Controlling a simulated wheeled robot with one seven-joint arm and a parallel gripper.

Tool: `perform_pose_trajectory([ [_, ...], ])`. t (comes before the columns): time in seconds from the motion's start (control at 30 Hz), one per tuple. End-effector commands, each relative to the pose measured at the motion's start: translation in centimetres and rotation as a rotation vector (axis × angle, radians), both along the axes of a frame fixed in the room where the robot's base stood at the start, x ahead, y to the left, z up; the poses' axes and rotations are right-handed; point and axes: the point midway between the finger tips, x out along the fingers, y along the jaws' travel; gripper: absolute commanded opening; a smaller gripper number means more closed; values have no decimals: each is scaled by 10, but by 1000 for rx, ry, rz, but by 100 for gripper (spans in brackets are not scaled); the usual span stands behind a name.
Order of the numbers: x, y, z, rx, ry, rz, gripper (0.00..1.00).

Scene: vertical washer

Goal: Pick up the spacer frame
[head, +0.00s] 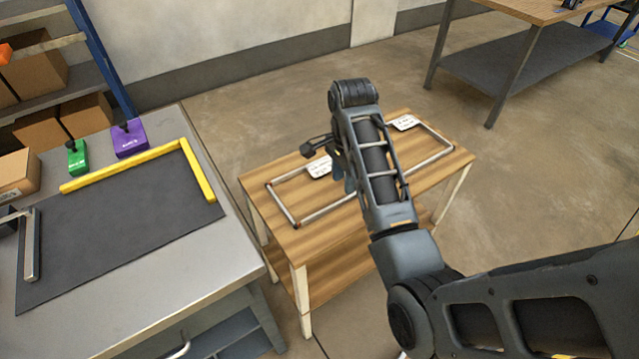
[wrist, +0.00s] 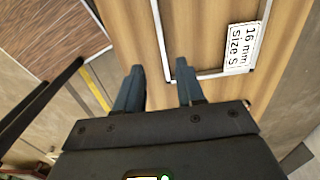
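The spacer frame (head: 283,206) is a thin silver rectangle lying flat on a small wooden table. My arm covers its middle in the head view, so I cannot tell whether it is one frame or two. Contact is not visible. In the head view my gripper (head: 343,172) is partly hidden over the table.
The wooden table (head: 262,222) also carries a second label (head: 405,122) at right. A metal bench (head: 185,285) at left holds a dark mat (head: 120,232), yellow L-shaped bars (head: 125,167), and green (head: 77,158) and purple (head: 129,140) blocks. Open floor lies beyond the table.

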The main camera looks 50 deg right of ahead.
Motion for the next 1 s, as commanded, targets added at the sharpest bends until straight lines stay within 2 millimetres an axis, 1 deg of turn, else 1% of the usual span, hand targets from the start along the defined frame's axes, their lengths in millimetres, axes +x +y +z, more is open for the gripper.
perform_pose_trajectory([
  [0.1,-1,1,-13,1,5,1,38],
  [0.27,1,1,-28,0,2,2,38],
  [0.5,4,4,-61,1,2,1,38],
  [0.6,4,3,-71,-1,1,2,38],
  [0.7,4,4,-75,0,0,2,38],
  [0.87,5,3,-75,-1,-1,2,38],
  [0.9,4,3,-75,-1,0,2,37],
  [1.0,4,3,-75,-1,-1,2,28],
])
